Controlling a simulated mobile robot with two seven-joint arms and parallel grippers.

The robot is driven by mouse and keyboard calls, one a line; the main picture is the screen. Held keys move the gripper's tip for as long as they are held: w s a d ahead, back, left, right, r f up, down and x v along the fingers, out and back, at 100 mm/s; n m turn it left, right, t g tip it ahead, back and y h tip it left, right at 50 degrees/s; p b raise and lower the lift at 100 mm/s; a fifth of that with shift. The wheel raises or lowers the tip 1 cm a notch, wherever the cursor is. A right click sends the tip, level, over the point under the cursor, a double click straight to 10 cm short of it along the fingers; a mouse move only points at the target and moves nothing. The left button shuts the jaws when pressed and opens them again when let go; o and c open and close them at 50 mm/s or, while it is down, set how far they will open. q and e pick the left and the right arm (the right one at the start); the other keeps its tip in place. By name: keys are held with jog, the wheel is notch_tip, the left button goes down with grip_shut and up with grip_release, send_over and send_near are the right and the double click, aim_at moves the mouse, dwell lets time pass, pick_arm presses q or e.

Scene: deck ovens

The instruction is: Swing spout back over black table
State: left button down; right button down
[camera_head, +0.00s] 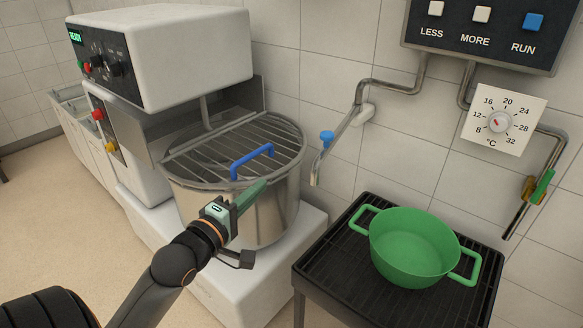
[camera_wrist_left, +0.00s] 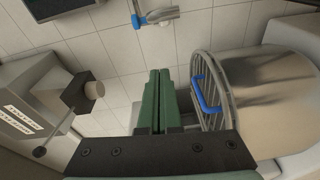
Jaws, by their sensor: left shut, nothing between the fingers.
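The steel spout (camera_head: 335,135) comes out from the wall pipe, and its open end points down. It hangs left of the black table (camera_head: 325,262) in the picture, in the gap beside the mixer bowl. A blue knob (camera_head: 327,137) sits on it. A piece of the spout with blue on it (camera_wrist_left: 160,17) shows at the top of the left wrist view. My left gripper (camera_head: 262,186) is in front of the mixer bowl, below its blue handle, apart from the spout. Its green fingers (camera_wrist_left: 160,80) are together and empty. My right gripper is not in view.
A green two-handled pot (camera_head: 413,250) stands on the black table. The steel mixer bowl (camera_head: 262,215) has a wire guard (camera_head: 220,155) with a blue handle (camera_head: 252,160). A control panel (camera_head: 480,35) and a temperature dial (camera_head: 500,121) are on the tiled wall.

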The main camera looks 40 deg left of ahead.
pick_arm(q)
jog(key=w+d, duration=0.3)
jog(key=w, duration=0.8)
jog(key=shift+f, duration=0.4)
